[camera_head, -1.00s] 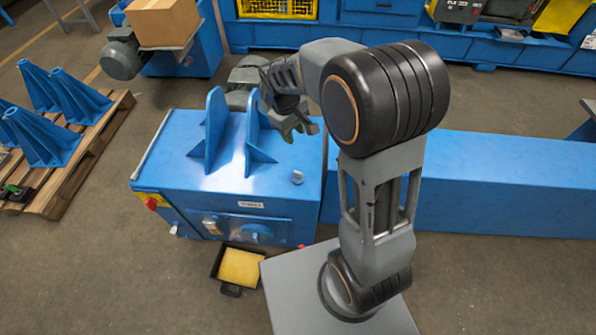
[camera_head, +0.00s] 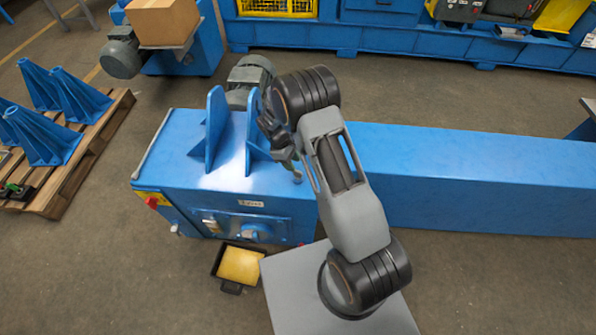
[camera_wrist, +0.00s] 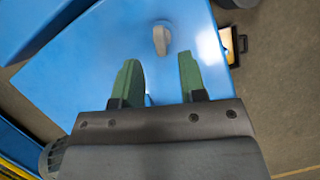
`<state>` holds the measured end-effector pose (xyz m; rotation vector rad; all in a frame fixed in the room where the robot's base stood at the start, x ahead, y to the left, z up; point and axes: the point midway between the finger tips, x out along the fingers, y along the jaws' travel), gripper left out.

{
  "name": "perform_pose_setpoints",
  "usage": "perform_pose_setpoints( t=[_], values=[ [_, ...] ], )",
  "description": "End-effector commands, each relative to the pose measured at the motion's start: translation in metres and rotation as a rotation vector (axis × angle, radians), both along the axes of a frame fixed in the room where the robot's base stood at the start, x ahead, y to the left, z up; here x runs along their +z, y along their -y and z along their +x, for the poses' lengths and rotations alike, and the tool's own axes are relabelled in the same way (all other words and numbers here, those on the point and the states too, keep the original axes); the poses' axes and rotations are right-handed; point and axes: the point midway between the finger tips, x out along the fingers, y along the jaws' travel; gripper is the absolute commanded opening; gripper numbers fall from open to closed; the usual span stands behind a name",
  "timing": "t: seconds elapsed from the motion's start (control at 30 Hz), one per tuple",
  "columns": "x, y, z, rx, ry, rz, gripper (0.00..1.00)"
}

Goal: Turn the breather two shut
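Breather two appears in the wrist view as a small pale grey knob (camera_wrist: 161,40) on the blue top of the housing (camera_head: 172,172), whose front plate seems to read TWO. In the head view my arm largely covers the knob. My gripper (camera_wrist: 158,62) is open, with its two green fingers apart. The knob shows between and just past the fingertips in the wrist view, and I see no contact. In the head view my gripper (camera_head: 292,165) points down over the right part of the housing top.
Two upright blue brackets (camera_head: 213,125) stand on the housing, left of my gripper. A grey motor (camera_head: 250,75) is behind them. A black tray with a yellow pad (camera_head: 240,265) lies on the floor in front. A long blue beam (camera_head: 470,180) extends right.

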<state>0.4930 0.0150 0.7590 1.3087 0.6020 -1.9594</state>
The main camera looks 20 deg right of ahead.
Motion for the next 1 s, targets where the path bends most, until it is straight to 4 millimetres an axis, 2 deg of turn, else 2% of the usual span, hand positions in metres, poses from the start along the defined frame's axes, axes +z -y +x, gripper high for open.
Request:
perform_pose_setpoints(
  t=[0.2,0.4,0.83,1.0],
  values=[
    [-0.032,0.011,-0.01,-0.002,-0.004,-0.001,0.38],
    [-0.048,0.015,-0.014,-0.001,-0.001,0.0,0.38],
    [-0.054,0.017,-0.015,-0.001,0.0,0.0,0.38],
    [-0.054,0.017,-0.015,-0.001,0.0,0.0,0.22]
  ],
)
